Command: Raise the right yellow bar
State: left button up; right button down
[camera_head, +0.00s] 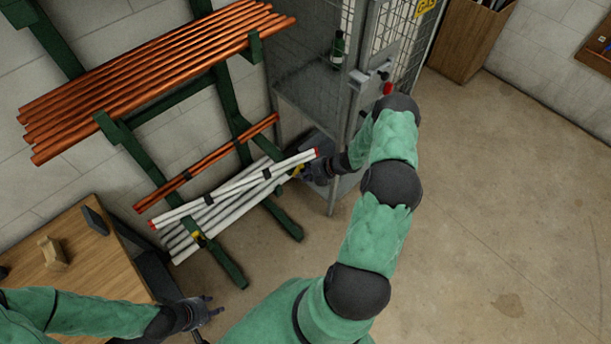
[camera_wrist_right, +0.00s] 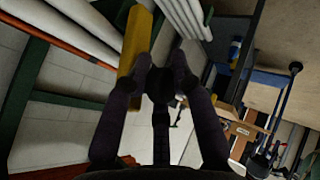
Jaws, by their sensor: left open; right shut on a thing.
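The right yellow bar (camera_wrist_right: 135,48) shows as a yellow length at the fingertips in the right wrist view. In the head view only a small piece of this bar (camera_head: 298,170) shows at the right end of the white pipes. My right gripper (camera_head: 313,172) is shut on it, and its fingers (camera_wrist_right: 162,80) hide part of the bar in the wrist view. A second yellow piece (camera_head: 198,236) is at the left end of the pipes. My left gripper (camera_head: 208,308) is open and empty near the wooden table, away from the rack.
White pipes (camera_head: 225,206) lie on the green rack's (camera_head: 228,265) low arms, some with red ends. Copper pipes (camera_head: 150,75) lie above. A wire cage (camera_head: 310,75) stands close behind my right gripper. A wooden table (camera_head: 85,270) is at lower left; the floor at right is clear.

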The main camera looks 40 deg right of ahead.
aim_at(300, 168)
jog(key=shift+w+d+r, duration=0.2)
jog(key=shift+w+r, duration=0.4)
jog(key=shift+w, duration=0.15)
jog(key=shift+w+r+p, duration=0.3)
jog(key=shift+w+r, duration=0.05)
jog(key=shift+w, duration=0.1)
dwell(1.0)
jog(key=c, duration=1.1)
grip_release()
jog(key=shift+w, duration=0.1)
jog(key=shift+c, duration=0.2)
jog(key=shift+f, duration=0.1)
jog(key=shift+a, duration=0.15)
jog(key=shift+s+f, duration=0.15)
jog(key=shift+s, duration=0.05)
jog(key=shift+w, duration=0.1)
jog(key=d+r+p, duration=0.4)
jog(key=r+p, duration=0.5)
jog(key=r, duration=0.2)
jog(key=shift+s+d+r, duration=0.25)
jog(key=shift+s+d, duration=0.1)
jog(key=shift+s, duration=0.1)
